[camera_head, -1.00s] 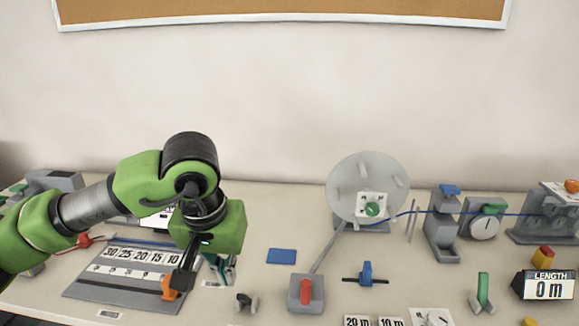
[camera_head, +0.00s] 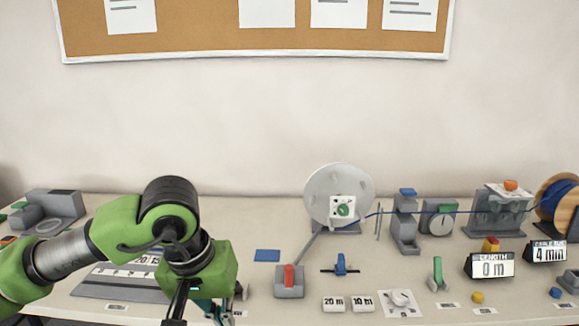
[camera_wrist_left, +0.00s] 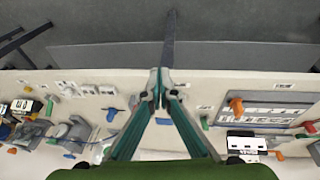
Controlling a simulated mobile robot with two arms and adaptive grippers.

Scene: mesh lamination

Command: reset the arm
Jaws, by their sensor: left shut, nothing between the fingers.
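My left arm, green and black, comes in from the left in the head view. Its gripper (camera_head: 205,308) points down near the table's front edge, and is partly cut off by the lower frame edge. In the left wrist view the two teal-and-grey fingers (camera_wrist_left: 160,82) meet at their tips, shut and empty, above the table's edge. My right gripper is in neither view.
The table (camera_head: 260,225) carries a grey number board (camera_head: 110,288), a red-handled lever block (camera_head: 289,282), a grey disc (camera_head: 338,190), a length display (camera_head: 490,265) and an orange-flanged spool (camera_head: 560,205). A dark floor (camera_wrist_left: 240,25) lies beyond the edge.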

